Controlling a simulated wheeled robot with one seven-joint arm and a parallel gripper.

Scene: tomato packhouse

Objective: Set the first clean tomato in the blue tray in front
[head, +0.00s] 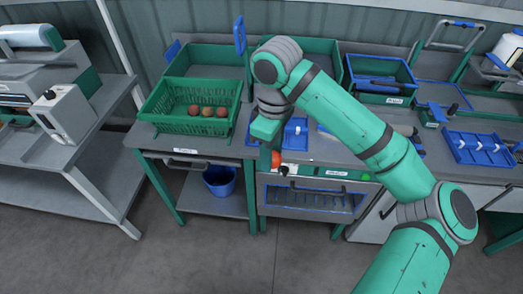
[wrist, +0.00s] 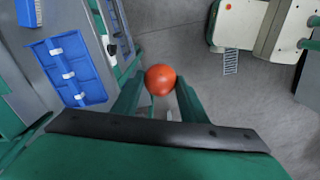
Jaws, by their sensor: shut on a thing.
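My gripper (head: 275,150) is shut on a red-orange tomato (head: 276,159). In the wrist view the tomato (wrist: 160,79) sits between the fingertips of my gripper (wrist: 160,88), with floor showing beyond it. A blue tray (head: 297,128) lies on the bench just behind my gripper in the head view, partly hidden by my arm. In the wrist view a blue tray with compartments (wrist: 62,72) is to the left, apart from the tomato. The tomato is held out near the bench's front edge.
A green crate (head: 166,122) with several reddish-brown tomatoes (head: 207,111) stands to the left. A blue bucket (head: 220,180) is on the lower shelf. Another blue divided tray (head: 478,148) lies at the right, and a blue-lined green crate (head: 381,98) stands behind. The floor in front is clear.

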